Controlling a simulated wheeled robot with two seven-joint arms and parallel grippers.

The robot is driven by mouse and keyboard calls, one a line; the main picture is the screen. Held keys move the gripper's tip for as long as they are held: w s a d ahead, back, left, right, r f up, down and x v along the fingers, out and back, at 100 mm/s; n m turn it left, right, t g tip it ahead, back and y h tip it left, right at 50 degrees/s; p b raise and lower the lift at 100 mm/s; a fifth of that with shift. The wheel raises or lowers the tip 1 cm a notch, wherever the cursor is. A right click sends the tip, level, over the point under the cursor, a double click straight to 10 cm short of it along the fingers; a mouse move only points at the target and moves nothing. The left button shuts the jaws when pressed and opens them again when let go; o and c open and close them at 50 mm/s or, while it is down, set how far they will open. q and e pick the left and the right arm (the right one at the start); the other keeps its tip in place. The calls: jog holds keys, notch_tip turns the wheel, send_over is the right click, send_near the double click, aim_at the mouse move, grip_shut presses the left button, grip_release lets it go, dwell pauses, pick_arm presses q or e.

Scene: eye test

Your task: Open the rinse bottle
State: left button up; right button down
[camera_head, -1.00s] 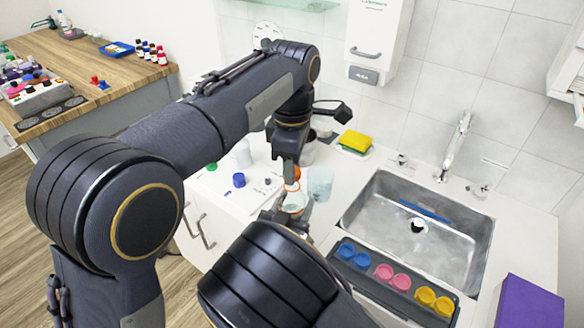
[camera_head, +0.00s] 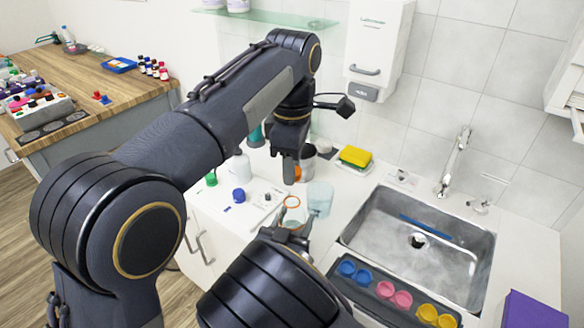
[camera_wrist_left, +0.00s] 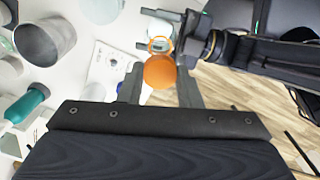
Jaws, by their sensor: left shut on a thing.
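My left gripper (camera_head: 290,170) is shut on an orange cap (camera_wrist_left: 160,71); a bit of the cap shows in the head view (camera_head: 297,174). Below it, the rinse bottle (camera_head: 292,218) is a pale, see-through body with an orange ring at its open top. The cap is apart from the bottle, a little above it. My right gripper (camera_head: 285,231) has its fingers on both sides of the bottle and holds it over the counter. In the left wrist view the bottle (camera_wrist_left: 160,30) shows just beyond the cap. The bottle's lower part is hidden by my right arm.
A clear beaker (camera_head: 320,197) stands close right of the bottle. A blue cap (camera_head: 239,195), a green cap (camera_head: 211,179) and a white bottle (camera_head: 241,166) are to the left. The sink (camera_head: 470,250) and a dark tray of coloured cups (camera_head: 365,290) are to the right.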

jog(key=c, duration=0.5)
grip_release()
